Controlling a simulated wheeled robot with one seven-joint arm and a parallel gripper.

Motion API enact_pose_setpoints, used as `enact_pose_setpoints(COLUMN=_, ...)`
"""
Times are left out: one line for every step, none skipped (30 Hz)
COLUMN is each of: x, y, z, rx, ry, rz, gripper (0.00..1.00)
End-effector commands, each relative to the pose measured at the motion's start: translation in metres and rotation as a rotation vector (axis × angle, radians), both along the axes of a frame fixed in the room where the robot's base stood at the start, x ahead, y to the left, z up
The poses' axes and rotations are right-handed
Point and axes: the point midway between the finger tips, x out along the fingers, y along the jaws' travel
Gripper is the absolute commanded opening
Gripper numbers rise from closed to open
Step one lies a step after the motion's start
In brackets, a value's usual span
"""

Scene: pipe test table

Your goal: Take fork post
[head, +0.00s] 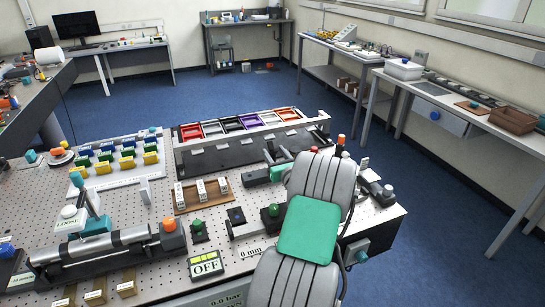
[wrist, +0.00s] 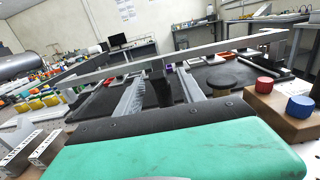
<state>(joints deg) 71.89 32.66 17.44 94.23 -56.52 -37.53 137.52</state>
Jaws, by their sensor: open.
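A small pale upright post (head: 145,190) with a slot-like gap stands on the perforated table, left of the labelled white blocks. It may be the fork post, but I cannot tell for sure. My gripper (head: 277,156) is at the right end of the long grey-walled rack, well to the right of that post. In the wrist view my gripper (wrist: 160,78) shows two ridged grey fingers, spread apart. A dark upright shape (wrist: 158,92) shows between them; I cannot tell what it is or whether it lies beyond the fingers. Nothing is visibly gripped.
The rack (head: 225,155) holds coloured bins and crosses the wrist view as a long bar. Labelled white blocks (head: 202,191) sit on a wooden base. A horizontal metal pipe (head: 105,243) lies front left. Red and blue knobs (wrist: 300,106) stand right of my fingers.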

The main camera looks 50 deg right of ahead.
Motion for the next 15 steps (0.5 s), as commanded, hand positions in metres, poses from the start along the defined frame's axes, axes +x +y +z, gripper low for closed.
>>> enact_pose_setpoints(x=0.0057, y=-0.0026, z=0.0027, rx=-0.003, ry=-0.001, rz=0.002, gripper=0.46)
enact_pose_setpoints(x=0.0074, y=-0.0038, z=0.0021, rx=-0.003, ry=-0.001, rz=0.001, gripper=0.46)
enact_pose_setpoints(x=0.0083, y=-0.0051, z=0.0012, rx=-0.001, ry=0.000, rz=-0.001, gripper=0.46)
enact_pose_setpoints(x=0.0083, y=-0.0057, z=0.0008, rx=-0.001, ry=0.000, rz=-0.002, gripper=0.46)
enact_pose_setpoints(x=0.0080, y=-0.0059, z=0.0005, rx=-0.001, ry=0.000, rz=-0.002, gripper=0.46)
enact_pose_setpoints(x=0.0076, y=-0.0060, z=0.0004, rx=-0.002, ry=0.000, rz=-0.003, gripper=0.46)
enact_pose_setpoints(x=0.0075, y=-0.0060, z=0.0004, rx=-0.002, ry=0.000, rz=-0.003, gripper=0.46)
enact_pose_setpoints(x=0.0073, y=-0.0061, z=0.0004, rx=-0.002, ry=0.001, rz=-0.003, gripper=0.46)
enact_pose_setpoints(x=0.0072, y=-0.0062, z=0.0004, rx=-0.002, ry=0.001, rz=-0.003, gripper=0.44)
enact_pose_setpoints(x=0.0070, y=-0.0062, z=0.0004, rx=-0.002, ry=0.001, rz=-0.003, gripper=0.42)
enact_pose_setpoints(x=0.0069, y=-0.0063, z=0.0004, rx=-0.002, ry=0.001, rz=-0.003, gripper=0.40)
enact_pose_setpoints(x=0.0067, y=-0.0063, z=0.0004, rx=-0.002, ry=0.001, rz=-0.003, gripper=0.36)
enact_pose_setpoints(x=0.0067, y=-0.0063, z=0.0004, rx=-0.002, ry=0.001, rz=-0.003, gripper=0.34)
enact_pose_setpoints(x=0.0066, y=-0.0063, z=0.0005, rx=-0.002, ry=0.001, rz=-0.003, gripper=0.31)
enact_pose_setpoints(x=0.0066, y=-0.0064, z=0.0005, rx=-0.003, ry=0.002, rz=-0.004, gripper=0.28)
